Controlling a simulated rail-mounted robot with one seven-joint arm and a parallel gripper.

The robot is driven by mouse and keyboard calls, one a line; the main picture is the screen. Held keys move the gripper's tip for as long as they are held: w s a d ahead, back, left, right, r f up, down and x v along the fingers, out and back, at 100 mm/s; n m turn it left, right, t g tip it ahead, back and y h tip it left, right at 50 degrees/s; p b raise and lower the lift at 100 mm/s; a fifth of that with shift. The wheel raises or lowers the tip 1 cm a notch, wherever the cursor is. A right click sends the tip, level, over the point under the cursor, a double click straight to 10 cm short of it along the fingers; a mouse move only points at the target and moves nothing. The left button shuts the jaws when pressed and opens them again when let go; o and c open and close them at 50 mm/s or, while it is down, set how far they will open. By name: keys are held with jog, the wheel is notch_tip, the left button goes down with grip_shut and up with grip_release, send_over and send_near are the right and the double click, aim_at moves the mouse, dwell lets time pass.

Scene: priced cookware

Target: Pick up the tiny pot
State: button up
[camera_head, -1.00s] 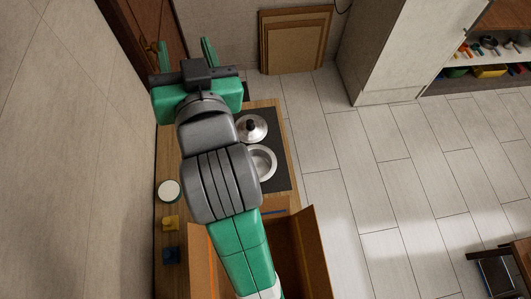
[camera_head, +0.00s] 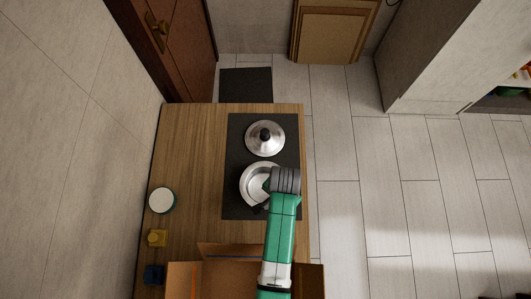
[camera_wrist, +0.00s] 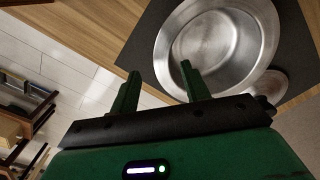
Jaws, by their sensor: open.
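The open steel pot (camera_head: 252,175) sits on the dark mat (camera_head: 236,208) on the wooden counter. Its wide, empty inside (camera_wrist: 215,40) fills the upper middle of the wrist view. My arm's end covers the pot's right side in the head view, and the fingers cannot be made out there. In the wrist view my gripper (camera_wrist: 160,70) is open and empty. Its right finger overlaps the pot's near wall in the picture, and the left finger is outside the pot; I cannot tell whether either touches. A steel lidded piece with a black knob (camera_head: 265,135) is behind the pot.
An open cardboard box (camera_head: 222,250) stands at the counter's near end. The counter's far left is clear. Open floor lies to the right.

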jog(key=f, duration=0.5)
jog(key=shift+w+a+f, duration=0.1)
jog(key=shift+a+f, duration=0.1)
jog(key=shift+c, duration=0.3)
grip_shut()
